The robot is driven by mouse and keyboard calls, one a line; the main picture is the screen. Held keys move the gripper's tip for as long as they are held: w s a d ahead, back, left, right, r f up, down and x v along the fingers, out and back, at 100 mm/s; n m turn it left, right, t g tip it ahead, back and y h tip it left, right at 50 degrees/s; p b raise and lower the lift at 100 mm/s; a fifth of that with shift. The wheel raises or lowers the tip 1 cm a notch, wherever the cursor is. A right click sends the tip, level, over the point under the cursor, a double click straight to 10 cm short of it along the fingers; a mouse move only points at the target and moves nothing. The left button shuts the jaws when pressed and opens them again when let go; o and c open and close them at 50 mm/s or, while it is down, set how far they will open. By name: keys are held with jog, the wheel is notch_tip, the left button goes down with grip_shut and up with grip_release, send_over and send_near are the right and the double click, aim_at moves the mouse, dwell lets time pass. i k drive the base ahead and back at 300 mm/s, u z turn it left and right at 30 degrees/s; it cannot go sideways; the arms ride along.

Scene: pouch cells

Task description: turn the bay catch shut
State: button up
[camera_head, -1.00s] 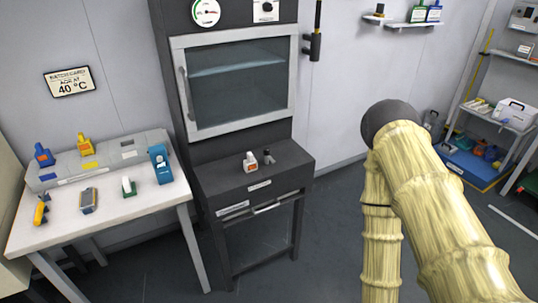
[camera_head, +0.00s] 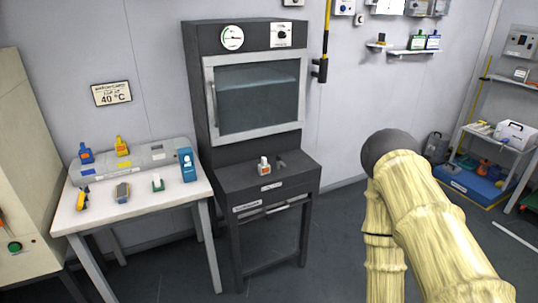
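No part that I can surely tell is the bay catch shows in the head view. A dark cabinet (camera_head: 198,90) with a shut glass door (camera_head: 255,100) stands in the middle. My arm, in a pale yellow sleeve, fills the lower right; my gripper is not in view.
A small white and orange bottle (camera_head: 264,166) and a dark grey piece (camera_head: 281,161) sit on the cabinet's ledge. A cream cabinet (camera_head: 30,130) with a green button stands at far left. Shelves and a blue platform (camera_head: 470,184) are at right. Floor between is clear.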

aim_at(278, 157)
jog(key=u, duration=0.35)
jog(key=i, duration=0.9)
jog(key=u, duration=0.1)
